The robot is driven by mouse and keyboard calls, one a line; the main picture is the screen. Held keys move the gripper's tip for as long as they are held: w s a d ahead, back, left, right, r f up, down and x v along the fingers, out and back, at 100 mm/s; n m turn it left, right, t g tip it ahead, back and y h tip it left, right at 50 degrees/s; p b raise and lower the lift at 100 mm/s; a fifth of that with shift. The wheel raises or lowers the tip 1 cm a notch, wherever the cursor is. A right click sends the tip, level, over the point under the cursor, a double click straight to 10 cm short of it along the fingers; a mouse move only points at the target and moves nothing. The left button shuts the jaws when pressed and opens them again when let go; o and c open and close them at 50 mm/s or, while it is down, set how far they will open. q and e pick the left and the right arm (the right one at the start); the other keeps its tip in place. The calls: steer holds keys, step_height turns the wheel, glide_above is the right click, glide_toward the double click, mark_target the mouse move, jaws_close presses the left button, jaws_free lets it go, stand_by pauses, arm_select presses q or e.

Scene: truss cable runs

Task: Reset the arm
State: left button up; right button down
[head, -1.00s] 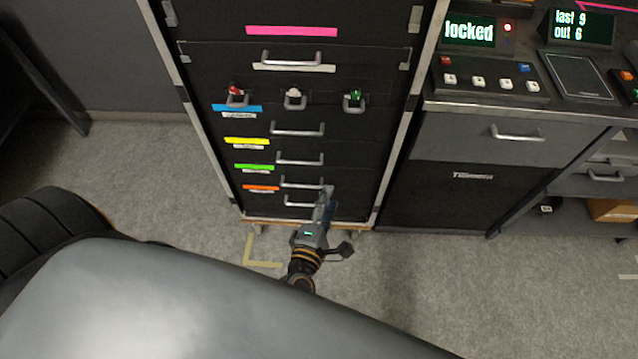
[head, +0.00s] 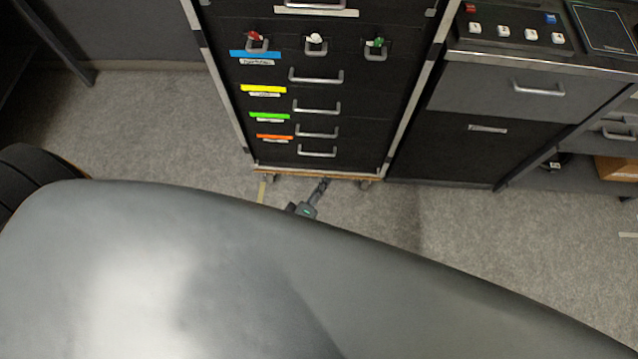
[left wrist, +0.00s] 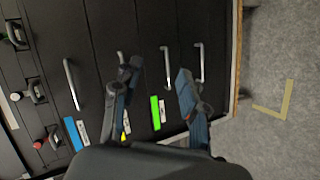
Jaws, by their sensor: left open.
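My left gripper (head: 322,186) shows small in the head view, just below the bottom edge of the black drawer cabinet (head: 350,78). My own grey body hides most of its arm. In the left wrist view the two fingers of the left gripper (left wrist: 157,76) are spread apart with nothing between them. They point toward the cabinet front, where drawer handles and colored labels show. My right gripper is in neither view.
The cabinet has several drawers with bar handles, including the lowest handle (head: 317,152), and red, white and green key-like knobs. A grey desk unit (head: 520,110) with buttons stands to the right. Carpet (head: 150,130) is clear at the left.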

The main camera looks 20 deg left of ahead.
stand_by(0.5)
arm_select(q)
steer(key=s+a+f+m+g, duration=0.2)
steer(key=s+f+m+g, duration=0.4)
steer(key=s+f+m, duration=0.75)
steer(key=s+a+f+m+g, duration=0.1)
steer(key=s+a+f+g, duration=0.1)
steer(key=s+f, duration=0.2)
steer(key=s+a+f+m+g, duration=0.1)
steer(key=s+a+f+g, duration=0.1)
steer(key=s, duration=0.5)
steer(key=s+a+f+m+g+y, duration=0.1)
steer(key=s+a+f+g, duration=0.1)
steer(key=s+a+f, duration=0.2)
steer(key=shift+s+a+f+p, duration=0.25)
steer(key=shift+s+f+p, duration=0.1)
steer(key=shift+s+f, duration=0.45)
